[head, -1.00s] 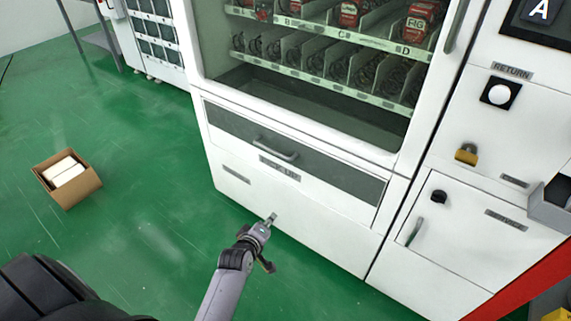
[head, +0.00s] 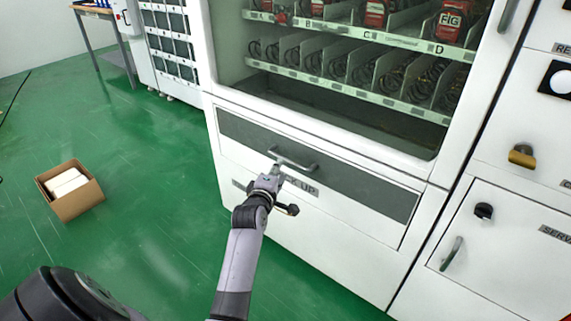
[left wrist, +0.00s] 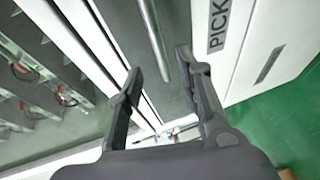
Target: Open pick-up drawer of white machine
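The white machine (head: 205,130) has a pick-up drawer (head: 365,190) low in its front, with a dark panel and a "PICK UP" label, partly hidden by my gripper. The drawer looks closed. Its metal bar handle (head: 300,166) runs across the panel. My left gripper (head: 279,178) is right at the left part of the handle. In the left wrist view my left gripper (left wrist: 160,64) is open, and the handle (left wrist: 155,42) runs toward the gap between its fingertips. I cannot tell whether the fingers touch it. My right gripper is not in view.
An open cardboard box (head: 85,200) with white items stands on the green floor at left. The floor before the drawer is free.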

